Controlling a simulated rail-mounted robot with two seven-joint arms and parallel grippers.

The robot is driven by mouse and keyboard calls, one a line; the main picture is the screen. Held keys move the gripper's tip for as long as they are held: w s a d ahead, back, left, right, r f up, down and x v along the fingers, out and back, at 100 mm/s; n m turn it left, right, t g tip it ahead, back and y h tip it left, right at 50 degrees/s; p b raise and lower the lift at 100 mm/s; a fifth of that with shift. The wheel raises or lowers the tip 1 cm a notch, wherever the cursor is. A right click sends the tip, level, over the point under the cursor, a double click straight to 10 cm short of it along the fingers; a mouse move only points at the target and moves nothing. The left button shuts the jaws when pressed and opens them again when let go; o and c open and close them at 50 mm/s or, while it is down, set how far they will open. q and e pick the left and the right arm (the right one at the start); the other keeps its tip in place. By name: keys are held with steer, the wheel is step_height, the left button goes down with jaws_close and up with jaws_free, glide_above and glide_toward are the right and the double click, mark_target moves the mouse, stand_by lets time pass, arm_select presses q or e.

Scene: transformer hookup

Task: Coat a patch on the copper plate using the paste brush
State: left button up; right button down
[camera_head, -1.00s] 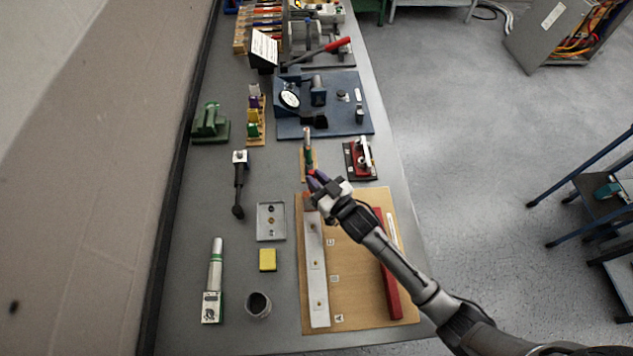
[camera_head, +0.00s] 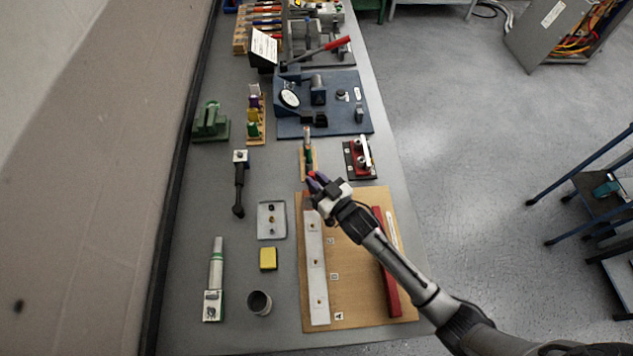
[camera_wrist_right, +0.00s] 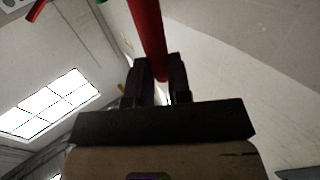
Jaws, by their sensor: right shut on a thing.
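My right gripper (camera_head: 316,181) is shut on a red rod-like handle, which I take to be the paste brush (camera_wrist_right: 148,35). In the right wrist view the handle stands between the two fingers and runs out of the top edge. In the head view only a small red bit shows at the fingertips; the bristles cannot be made out. The gripper is over the far end of a long pale bar (camera_head: 317,270) with copper-coloured spots. A reddish-brown patch, possibly the copper plate (camera_head: 307,201), shows at that end, partly hidden by the gripper. My left gripper is not in view.
The bar lies on a brown board (camera_head: 350,295) beside a red bar (camera_head: 387,275). To the left are a metal tray (camera_head: 264,232), yellow block (camera_head: 268,258) and grey cup (camera_head: 259,303). A small wooden stand (camera_head: 307,171) is just beyond the gripper. A blue fixture (camera_head: 350,112) stands farther back.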

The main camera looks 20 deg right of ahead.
steer(key=shift+w+d, duration=0.15)
steer(key=shift+w, duration=0.2)
step_height(320, 180, up, 4)
steer(key=p, duration=0.4)
stand_by(1.3)
steer(key=shift+f, duration=0.2)
stand_by(0.6)
